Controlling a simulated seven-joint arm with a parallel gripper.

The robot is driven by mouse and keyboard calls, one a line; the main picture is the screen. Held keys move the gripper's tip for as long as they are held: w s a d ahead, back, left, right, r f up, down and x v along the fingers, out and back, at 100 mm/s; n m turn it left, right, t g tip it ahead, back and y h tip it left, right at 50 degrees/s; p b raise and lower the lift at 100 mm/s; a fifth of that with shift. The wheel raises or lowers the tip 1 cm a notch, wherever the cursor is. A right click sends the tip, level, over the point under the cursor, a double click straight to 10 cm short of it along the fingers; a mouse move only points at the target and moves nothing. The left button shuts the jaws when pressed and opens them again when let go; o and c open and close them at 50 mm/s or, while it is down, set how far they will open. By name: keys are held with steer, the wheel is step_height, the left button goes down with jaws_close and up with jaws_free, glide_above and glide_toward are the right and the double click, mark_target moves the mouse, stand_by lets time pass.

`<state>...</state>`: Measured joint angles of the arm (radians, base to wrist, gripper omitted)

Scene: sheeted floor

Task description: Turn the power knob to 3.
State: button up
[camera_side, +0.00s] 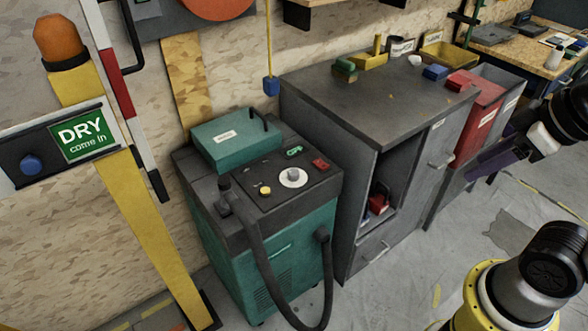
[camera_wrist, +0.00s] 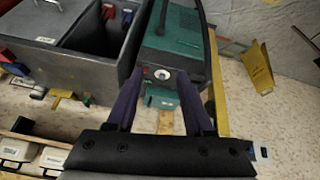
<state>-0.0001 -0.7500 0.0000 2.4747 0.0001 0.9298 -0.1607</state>
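The power knob (camera_side: 293,174) is a small grey knob on a round white dial, on the dark top panel of a teal machine (camera_side: 300,240). The dial's numbers are too small to read, so I cannot tell the setting. The knob also shows in the wrist view (camera_wrist: 162,74), between the two purple fingers but far beyond them. My gripper (camera_side: 470,177) is at the right of the side view, well apart from the machine. In the wrist view my gripper (camera_wrist: 160,76) is open, its fingers spread with nothing between them.
A grey cabinet (camera_side: 345,105) with small blocks on top stands right of the machine. A black hose (camera_side: 265,270) loops down the machine's front. On its top are a yellow button (camera_side: 265,190), a red switch (camera_side: 321,164) and a teal box (camera_side: 235,140).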

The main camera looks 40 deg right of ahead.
steer(key=shift+o, duration=1.2)
steer(key=w+r, duration=0.1)
steer(key=w+r+n, duration=0.1)
steer(key=r, duration=0.1)
steer(key=w+r+n, duration=0.1)
steer(key=r, duration=0.1)
steer(key=w+r+n, duration=0.3)
steer(key=w+r, duration=0.2)
steer(key=w, duration=0.1)
steer(key=n+g, duration=0.6)
steer(key=n, duration=0.2)
glide_above(294, 171)
step_height(294, 171, down, 26)
step_height(294, 171, down, 14)
steer(key=shift+s+r, duration=0.1)
steer(key=shift+r, duration=0.1)
jaws_close()
